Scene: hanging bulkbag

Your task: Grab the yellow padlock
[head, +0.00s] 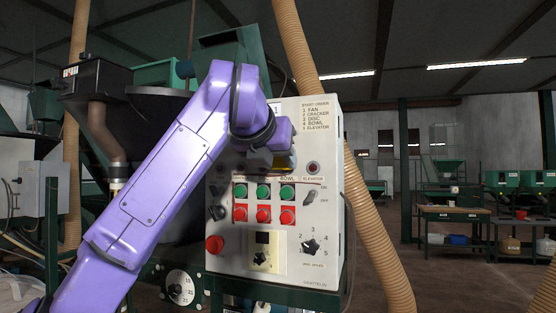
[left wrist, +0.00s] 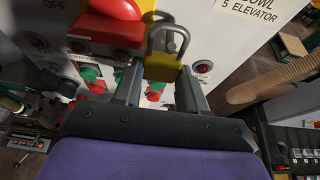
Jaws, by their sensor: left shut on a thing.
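The yellow padlock (left wrist: 163,70) has a grey metal shackle and sits between the fingertips of my left gripper (left wrist: 162,82) in the left wrist view. The gripper is shut on its yellow body, and the shackle sticks out beyond the fingers. A red rotary handle on a yellow base (left wrist: 108,28) is just left of the padlock on the panel face. I cannot tell whether the shackle passes through the handle. In the head view my left arm covers the upper panel, and the gripper and padlock are mostly hidden. My right gripper is not in view.
The white control panel (head: 318,225) carries green and red buttons, knobs and a red stop button (head: 215,245). A tan corrugated hose (head: 380,230) runs down at its right. Workbenches (head: 452,214) stand far right, with open floor before them.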

